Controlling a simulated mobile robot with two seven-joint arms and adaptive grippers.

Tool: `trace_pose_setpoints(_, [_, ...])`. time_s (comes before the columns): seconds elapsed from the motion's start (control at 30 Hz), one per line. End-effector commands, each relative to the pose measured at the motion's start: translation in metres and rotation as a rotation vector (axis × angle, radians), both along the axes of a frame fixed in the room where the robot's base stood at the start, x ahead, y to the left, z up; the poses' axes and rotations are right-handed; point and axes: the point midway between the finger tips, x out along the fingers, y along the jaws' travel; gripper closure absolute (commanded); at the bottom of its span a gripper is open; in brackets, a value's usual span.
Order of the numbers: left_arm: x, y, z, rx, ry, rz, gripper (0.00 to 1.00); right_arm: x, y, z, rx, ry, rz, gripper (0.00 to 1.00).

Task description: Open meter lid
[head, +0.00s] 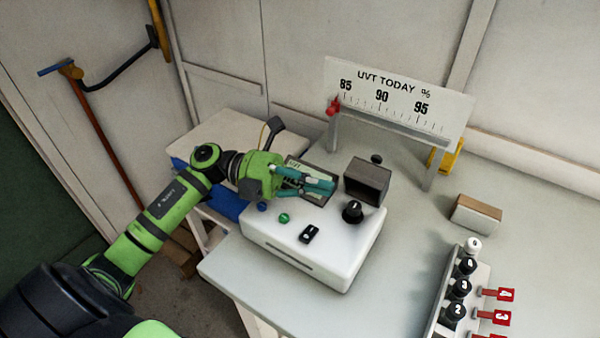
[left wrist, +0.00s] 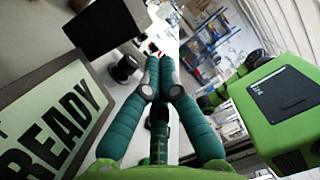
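The meter (head: 335,262) is a white box on the table, with a dark-framed display (head: 318,167) at its back left. The display reads READY in the left wrist view (left wrist: 55,125). A dark box-shaped part (head: 368,180) stands at the meter's back right and also shows in the left wrist view (left wrist: 103,25); I cannot tell which part of it is the lid. A black knob (head: 352,211) is in front of it. My left gripper (head: 330,187) is over the display, its teal fingers together, pointing toward the dark box and apart from it. Nothing shows between the fingers. My right gripper is out of view.
A UVT scale board (head: 395,100) with a red marker stands behind the meter. A small brown-topped box (head: 476,214) lies to the right. A rack of numbered black-capped vials (head: 459,289) is at the front right. The table (head: 410,235) between meter and rack is clear.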

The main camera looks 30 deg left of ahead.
Motion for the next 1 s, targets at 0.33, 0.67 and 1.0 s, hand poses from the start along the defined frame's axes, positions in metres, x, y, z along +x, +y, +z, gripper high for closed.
trace_pose_setpoints(0.33, [0.009, -0.044, 0.005, -0.002, -0.001, 0.001, 1.00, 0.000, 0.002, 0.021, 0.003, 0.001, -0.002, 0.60])
trace_pose_setpoints(0.67, [0.010, -0.047, 0.003, 0.000, -0.001, 0.002, 1.00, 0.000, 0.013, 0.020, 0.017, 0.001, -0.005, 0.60])
trace_pose_setpoints(1.0, [0.028, -0.047, 0.022, 0.014, 0.240, 0.002, 1.00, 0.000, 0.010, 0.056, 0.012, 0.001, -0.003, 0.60])
